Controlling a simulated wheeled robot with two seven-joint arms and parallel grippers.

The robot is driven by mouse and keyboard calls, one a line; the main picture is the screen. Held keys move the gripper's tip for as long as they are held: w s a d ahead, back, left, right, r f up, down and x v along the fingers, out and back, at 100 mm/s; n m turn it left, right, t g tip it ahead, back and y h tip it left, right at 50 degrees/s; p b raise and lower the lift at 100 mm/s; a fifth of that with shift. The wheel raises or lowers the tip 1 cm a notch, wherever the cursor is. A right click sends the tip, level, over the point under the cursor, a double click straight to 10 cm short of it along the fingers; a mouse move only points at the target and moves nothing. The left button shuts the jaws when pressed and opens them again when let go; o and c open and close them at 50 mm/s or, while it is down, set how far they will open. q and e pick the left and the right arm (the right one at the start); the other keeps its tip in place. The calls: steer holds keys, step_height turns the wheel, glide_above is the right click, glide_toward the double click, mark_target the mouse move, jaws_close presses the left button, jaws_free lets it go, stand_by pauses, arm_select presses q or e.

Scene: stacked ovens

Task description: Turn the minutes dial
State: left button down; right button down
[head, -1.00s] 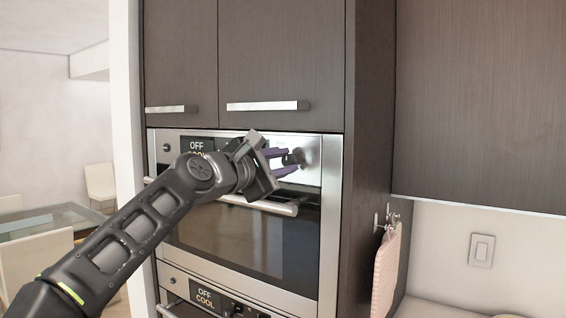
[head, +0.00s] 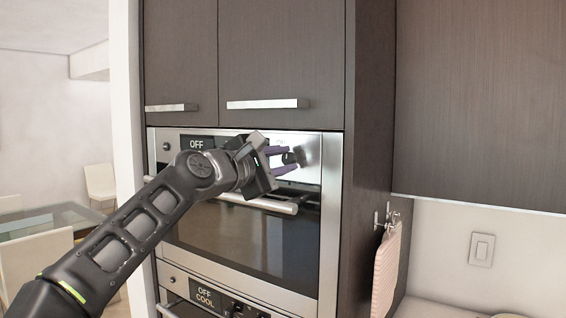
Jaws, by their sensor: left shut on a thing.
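The upper oven (head: 262,238) has a steel control panel with a dark display (head: 197,144) reading OFF. A round dark dial (head: 299,155) sits on the right part of this panel; I take it as the minutes dial. Its markings are too small to read. My left gripper (head: 291,158) reaches across the panel, its purple fingers above and below the dial, shut on it. The gripper body covers the middle of the panel and the lower part of the display. My right gripper is not in view.
A second knob (head: 166,147) is at the panel's left end. The oven handle (head: 285,207) runs just below my gripper. A lower oven (head: 190,290) sits beneath, and cabinet doors (head: 280,60) are above. A pink board (head: 386,268) hangs at the right side.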

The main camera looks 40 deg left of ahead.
arm_select(q)
steer(key=m, duration=0.2)
steer(key=m+b, duration=0.1)
steer(key=m, duration=0.1)
steer(key=m+b, duration=0.1)
steer(key=m, duration=0.1)
steer(key=shift+f+m, duration=0.25)
steer(key=shift+m, duration=0.05)
steer(key=m+b, duration=0.2)
steer(key=m, duration=0.4)
steer(key=m+b, duration=0.2)
steer(key=m, duration=0.4)
steer(key=shift+f+m, duration=0.1)
steer(key=shift+m, duration=0.3)
steer(key=m, duration=0.6)
steer(key=shift+a+b, duration=0.1)
steer(key=shift+b, duration=0.3)
steer(key=c, duration=1.1)
jaws_free()
steer(key=shift+c, duration=0.2)
steer(key=shift+s, duration=0.1)
